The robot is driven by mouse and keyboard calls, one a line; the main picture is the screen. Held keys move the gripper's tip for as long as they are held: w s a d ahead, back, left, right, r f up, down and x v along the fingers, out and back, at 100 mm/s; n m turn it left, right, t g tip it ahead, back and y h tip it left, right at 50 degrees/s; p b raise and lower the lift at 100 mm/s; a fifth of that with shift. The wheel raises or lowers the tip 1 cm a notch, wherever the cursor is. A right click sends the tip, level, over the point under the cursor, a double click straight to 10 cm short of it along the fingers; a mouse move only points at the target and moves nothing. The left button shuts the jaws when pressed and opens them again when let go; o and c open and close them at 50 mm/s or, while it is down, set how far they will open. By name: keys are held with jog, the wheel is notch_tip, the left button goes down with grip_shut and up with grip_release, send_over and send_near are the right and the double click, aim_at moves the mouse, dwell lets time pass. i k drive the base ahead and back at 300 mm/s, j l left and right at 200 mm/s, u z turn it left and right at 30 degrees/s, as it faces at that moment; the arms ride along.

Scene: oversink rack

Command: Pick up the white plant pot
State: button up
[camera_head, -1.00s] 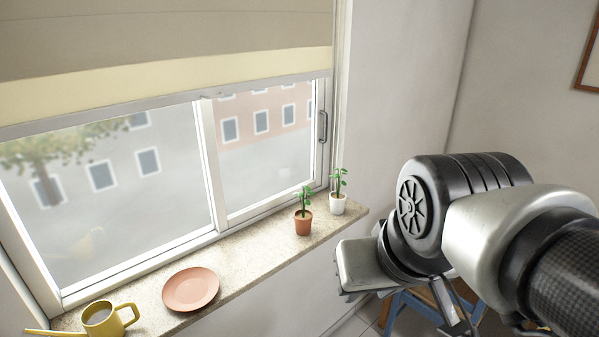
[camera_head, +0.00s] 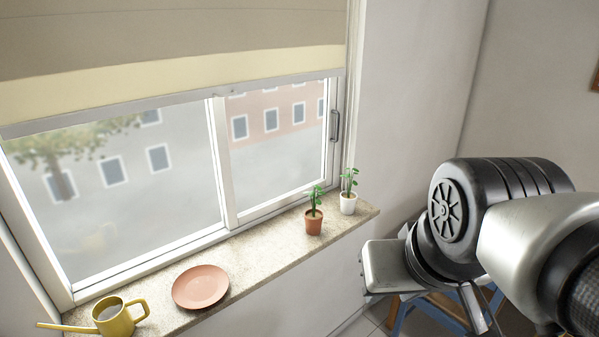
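The white plant pot (camera_head: 348,205) holds a small green plant and stands upright at the right end of the stone window sill. A terracotta pot (camera_head: 314,223) with a green plant stands just left of it and a little nearer to me. My gripper (camera_head: 470,310) is at the lower right, apart from the sill and to the right of both pots. Only part of it shows below my arm's wrist, and its fingertips are not clear, so I cannot tell whether it is open.
A pink plate (camera_head: 200,287) and a yellow watering can (camera_head: 114,318) sit on the sill (camera_head: 255,262) at the left. The window (camera_head: 270,150) rises behind the sill. A wall (camera_head: 415,100) stands to the right of the pots. A blue-legged wooden piece (camera_head: 440,306) is below my arm.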

aim_at(348, 198)
jog(key=i+l, duration=0.15)
jog(key=i, duration=0.3)
jog(key=i+l, duration=0.15)
jog(key=i, duration=0.35)
jog(key=i+l, duration=0.15)
jog(key=i, duration=0.3)
jog(key=j+u, duration=0.05)
